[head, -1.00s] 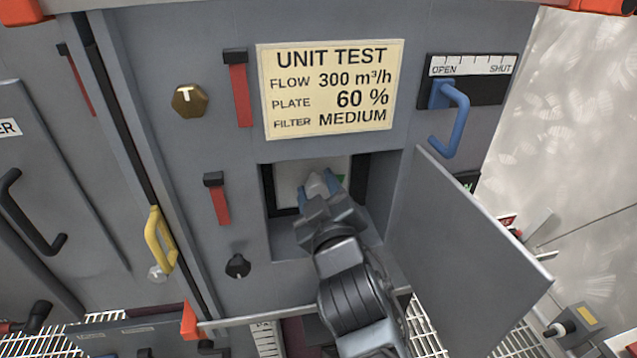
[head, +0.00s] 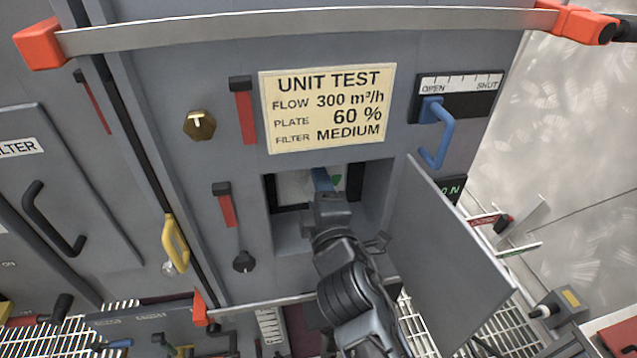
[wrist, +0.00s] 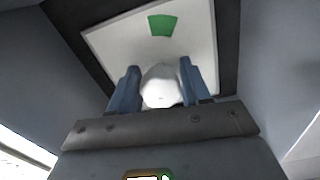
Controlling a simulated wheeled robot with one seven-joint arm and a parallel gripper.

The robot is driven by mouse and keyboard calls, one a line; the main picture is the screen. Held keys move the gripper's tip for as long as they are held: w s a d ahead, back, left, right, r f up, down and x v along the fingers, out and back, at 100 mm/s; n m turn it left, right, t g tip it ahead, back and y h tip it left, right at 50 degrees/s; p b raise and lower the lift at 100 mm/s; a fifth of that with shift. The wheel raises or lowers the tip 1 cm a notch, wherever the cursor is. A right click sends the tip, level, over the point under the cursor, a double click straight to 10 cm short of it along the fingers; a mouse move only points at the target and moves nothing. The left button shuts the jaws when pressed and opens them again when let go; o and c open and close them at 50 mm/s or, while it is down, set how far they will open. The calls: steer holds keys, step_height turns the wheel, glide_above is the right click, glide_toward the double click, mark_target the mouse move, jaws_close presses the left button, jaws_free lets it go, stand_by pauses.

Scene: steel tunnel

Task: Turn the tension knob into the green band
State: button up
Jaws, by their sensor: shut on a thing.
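The tension knob (wrist: 162,86) is a pale rounded knob in the wrist view, in front of a white dial plate (wrist: 105,42). The green band (wrist: 162,25) is a short patch on that plate, straight above the knob in this view. My gripper (wrist: 158,82) has a blue finger on each side of the knob and is shut on it. In the head view my gripper (head: 323,182) reaches into the square recess (head: 290,240) below the UNIT TEST card. The knob is hidden there behind my gripper, and only a sliver of green (head: 337,179) shows. Any pointer mark on the knob cannot be made out.
An open grey door (head: 450,260) stands close to the right of my arm. A blue handle (head: 437,135) is at upper right. The UNIT TEST card (head: 328,108) is above the recess. A black knob (head: 243,262) and red-flagged slider (head: 225,205) are at left.

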steer(key=shift+a+n, duration=0.1)
steer(key=shift+n, duration=0.5)
steer(key=o, duration=1)
steer(key=shift+c, duration=0.2)
steer(key=shift+s, duration=0.1)
steer(key=v, duration=0.7)
steer(key=shift+s, duration=0.3)
